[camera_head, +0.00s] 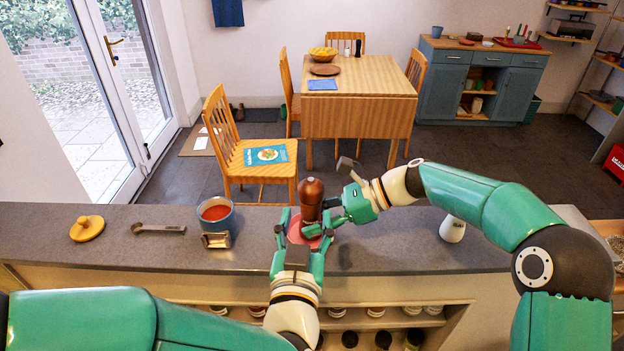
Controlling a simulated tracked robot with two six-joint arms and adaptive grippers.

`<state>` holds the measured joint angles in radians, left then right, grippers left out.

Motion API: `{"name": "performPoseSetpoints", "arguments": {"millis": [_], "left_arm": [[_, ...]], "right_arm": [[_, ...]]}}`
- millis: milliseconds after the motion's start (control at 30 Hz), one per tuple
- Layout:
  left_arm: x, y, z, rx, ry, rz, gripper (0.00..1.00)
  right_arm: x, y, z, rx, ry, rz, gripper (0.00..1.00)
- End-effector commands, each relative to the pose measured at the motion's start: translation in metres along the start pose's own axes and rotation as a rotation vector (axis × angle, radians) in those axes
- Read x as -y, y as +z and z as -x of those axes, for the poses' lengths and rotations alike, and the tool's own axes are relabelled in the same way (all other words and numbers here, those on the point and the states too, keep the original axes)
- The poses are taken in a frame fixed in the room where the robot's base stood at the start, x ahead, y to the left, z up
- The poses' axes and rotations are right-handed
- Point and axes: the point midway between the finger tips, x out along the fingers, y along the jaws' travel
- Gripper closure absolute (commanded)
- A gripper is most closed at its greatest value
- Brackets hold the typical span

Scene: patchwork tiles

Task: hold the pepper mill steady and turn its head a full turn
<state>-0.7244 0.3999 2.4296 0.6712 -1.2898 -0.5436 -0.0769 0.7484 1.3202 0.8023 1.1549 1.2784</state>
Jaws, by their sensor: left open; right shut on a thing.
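The pepper mill (311,192) is dark reddish brown with a rounded head and stands upright on the grey counter. My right gripper (322,216) reaches in from the right and is shut on the mill below its head. My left gripper (304,226) comes from the front and is open, its fingers spread on either side of the mill's lower part, over a pinkish-red dish (296,234). The mill's base is hidden by the grippers, and I cannot tell whether the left fingers touch it.
Jars fill the shelf below.

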Motion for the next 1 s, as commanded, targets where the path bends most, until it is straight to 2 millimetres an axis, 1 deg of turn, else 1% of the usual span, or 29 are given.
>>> {"name": "performPoseSetpoints", "arguments": {"millis": [167,400,600,700,800,1000], "left_arm": [[0.001,0.0,-0.026,-0.001,-0.004,0.002,0.44],[0.001,0.0,-0.072,-0.001,-0.002,0.002,0.44],[0.0,0.0,-0.101,-0.002,-0.001,0.003,0.44],[0.0,0.0,-0.109,-0.002,-0.001,0.003,0.44],[0.0,0.0,-0.113,-0.001,0.0,0.002,0.44],[0.0,-0.001,-0.114,-0.002,0.001,0.002,0.44]], "right_arm": [[0.0,0.0,0.0,0.0,0.0,0.0,0.79],[0.0,0.0,0.0,0.001,0.0,0.0,0.79],[0.0,0.0,0.0,0.0,0.0,0.0,0.79],[0.0,0.0,0.0,0.0,0.0,0.0,0.79],[0.0,0.0,0.0,0.0,0.0,0.0,0.79],[0.0,0.0,0.0,0.0,0.0,0.0,0.79]]}}
